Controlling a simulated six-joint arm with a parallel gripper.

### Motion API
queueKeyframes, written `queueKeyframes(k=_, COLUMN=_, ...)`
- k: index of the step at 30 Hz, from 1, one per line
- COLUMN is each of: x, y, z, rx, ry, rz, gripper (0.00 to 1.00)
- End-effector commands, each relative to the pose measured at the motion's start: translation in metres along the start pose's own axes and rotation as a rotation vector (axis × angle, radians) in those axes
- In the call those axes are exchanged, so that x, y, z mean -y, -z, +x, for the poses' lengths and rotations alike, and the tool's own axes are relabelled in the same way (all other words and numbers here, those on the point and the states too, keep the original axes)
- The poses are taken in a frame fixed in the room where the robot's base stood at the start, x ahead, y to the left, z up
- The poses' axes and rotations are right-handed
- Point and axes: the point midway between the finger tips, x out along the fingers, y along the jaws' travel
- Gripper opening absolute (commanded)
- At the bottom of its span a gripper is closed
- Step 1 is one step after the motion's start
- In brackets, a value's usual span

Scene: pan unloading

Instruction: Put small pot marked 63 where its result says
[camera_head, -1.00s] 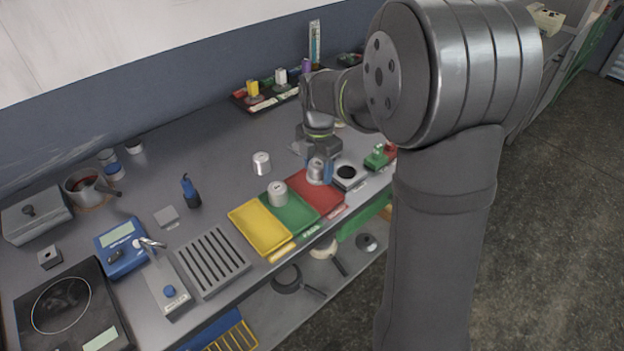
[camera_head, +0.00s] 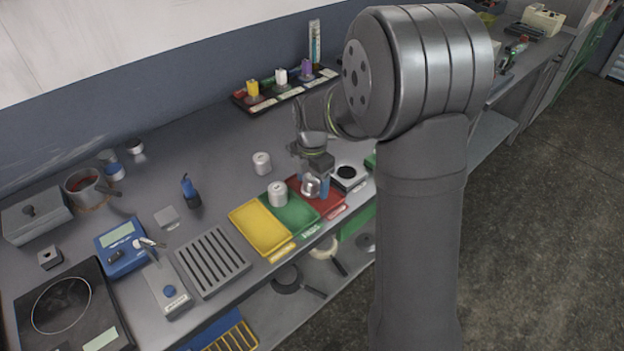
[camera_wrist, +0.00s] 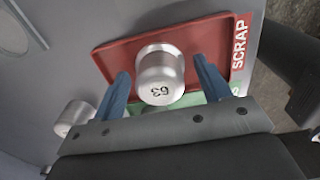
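The small silver pot marked 63 (camera_wrist: 160,77) sits in the red tray (camera_wrist: 218,32) labelled SCRAP in the wrist view. In the head view the pot (camera_head: 311,188) is in the red tray (camera_head: 329,203), between my blue fingers. My gripper (camera_wrist: 160,63) is around the pot with a visible gap on each side, so it is open; it also shows in the head view (camera_head: 314,187). The number faces the wrist camera. Whether the pot's base rests flat is hard to see.
A yellow tray (camera_head: 258,232) lies further left. A third pot (camera_head: 262,163) stands on the table behind. A black-topped square device (camera_head: 347,174) is close on the right.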

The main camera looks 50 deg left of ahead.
Motion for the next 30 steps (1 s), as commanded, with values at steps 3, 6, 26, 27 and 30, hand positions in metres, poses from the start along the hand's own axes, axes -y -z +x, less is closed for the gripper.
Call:
queueKeyframes(k=3, x=0.0, y=0.0, z=0.0, rx=0.0, ry=0.0, rz=0.0, gripper=0.74)
queueKeyframes(k=6, x=0.0, y=0.0, z=0.0, rx=0.0, ry=0.0, rz=0.0, gripper=0.74)
queueKeyframes(k=26, x=0.0, y=0.0, z=-0.099, rx=0.002, ry=-0.003, rz=0.0, gripper=0.74)
queueKeyframes(k=27, x=-0.001, y=0.0, z=-0.105, rx=0.002, ry=-0.003, rz=0.0, gripper=0.74)
queueKeyframes(k=30, x=-0.001, y=0.0, z=-0.116, rx=0.001, ry=-0.002, rz=0.0, gripper=0.74)
